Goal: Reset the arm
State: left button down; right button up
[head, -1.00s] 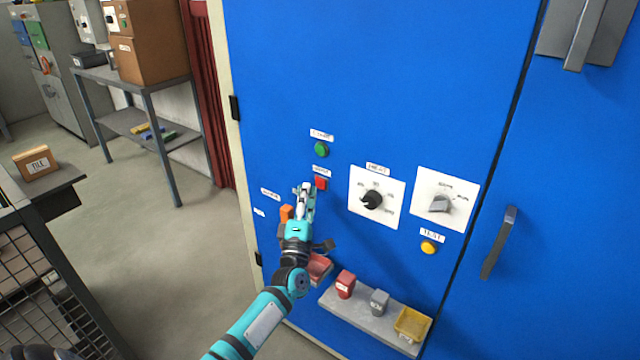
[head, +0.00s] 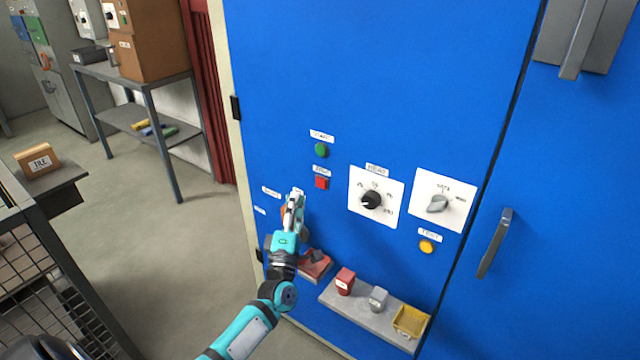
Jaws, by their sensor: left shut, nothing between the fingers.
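My left gripper (head: 295,200) is shut and empty, in front of the blue cabinet (head: 380,80). The green button (head: 321,151) is above the red one. A black knob (head: 371,200) sits on a white plate to the right. A grey selector (head: 438,204) sits on another white plate further right. A yellow button (head: 426,246) is below that plate. My right gripper does not show.
A wire cage (head: 40,270) stands at left. Open floor lies between.

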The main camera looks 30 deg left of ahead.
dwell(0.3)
pick_arm(q)
jog(key=s+d+f+m+g+h, duration=0.4)
jog(key=s+d+f+m+h, duration=0.15)
jog(key=d+m, duration=0.4)
jog(key=s+d+f+m+g+h, duration=0.4)
jog(key=d+f+m+h, duration=0.3)
jog(key=d, duration=0.4)
jog(key=s+a+f+m+g+y, duration=0.15)
jog(key=s+m+g, duration=0.3)
jog(key=s, duration=0.65)
jog(key=s+a+f+m+g+y, duration=0.1)
jog(key=s+f+m+g+y, duration=0.15)
jog(key=s+g, duration=0.65)
jog(key=s+f+m+t+p, duration=0.1)
jog(key=s+f, duration=0.2)
jog(key=f, duration=1)
jog(key=s+f+t+p, duration=0.1)
jog(key=s+f, duration=0.1)
jog(key=f, duration=1.1)
jog(key=s+a+f+g, duration=0.1)
jog(key=s+a+f, duration=0.2)
jog(key=s+f, duration=1.1)
jog(key=shift+s, duration=1.1)
